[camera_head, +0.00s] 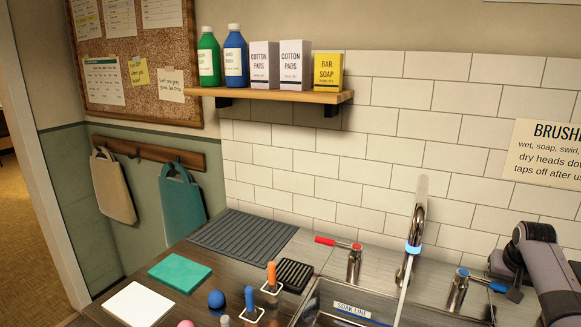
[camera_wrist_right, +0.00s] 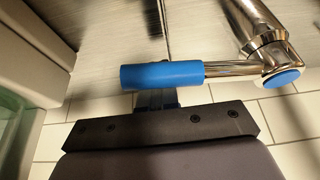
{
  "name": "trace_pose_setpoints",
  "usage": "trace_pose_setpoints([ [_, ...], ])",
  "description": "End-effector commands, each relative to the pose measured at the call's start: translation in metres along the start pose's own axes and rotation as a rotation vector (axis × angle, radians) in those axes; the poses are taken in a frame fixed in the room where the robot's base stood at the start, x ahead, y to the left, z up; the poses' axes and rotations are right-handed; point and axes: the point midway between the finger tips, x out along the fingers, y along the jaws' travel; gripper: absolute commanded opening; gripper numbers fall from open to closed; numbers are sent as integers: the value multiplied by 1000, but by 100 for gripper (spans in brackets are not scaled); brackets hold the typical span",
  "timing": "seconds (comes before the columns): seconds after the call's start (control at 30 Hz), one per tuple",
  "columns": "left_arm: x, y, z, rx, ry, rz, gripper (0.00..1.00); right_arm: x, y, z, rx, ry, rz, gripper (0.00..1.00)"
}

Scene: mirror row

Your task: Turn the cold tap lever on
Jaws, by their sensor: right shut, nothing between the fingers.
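The cold tap (camera_head: 458,290) is a chrome post with a blue-sleeved lever (camera_head: 485,282) pointing right in the head view. In the right wrist view the blue sleeve (camera_wrist_right: 160,76) lies crosswise, joined by a chrome rod to the tap body (camera_wrist_right: 265,48) with its blue cap. My right gripper (camera_head: 514,294) is beside the outer end of the lever. In the right wrist view its shut fingers (camera_wrist_right: 156,99) are right at the sleeve, partly hidden by it; I cannot tell whether they touch. Nothing is held. My left gripper is not in view.
A red-levered tap (camera_head: 353,262) stands left of the chrome spout (camera_head: 412,240) with its blue band. The sink basin (camera_head: 325,300) lies in front, with brushes (camera_head: 271,277) and a black rack (camera_head: 294,274) to its left. The tiled wall (camera_head: 390,150) is close behind.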

Motion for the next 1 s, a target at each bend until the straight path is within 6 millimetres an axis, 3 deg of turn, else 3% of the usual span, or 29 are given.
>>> trace_pose_setpoints([
  [1.0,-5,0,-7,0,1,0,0,-11,3,27,-1,-1,1,0],
])
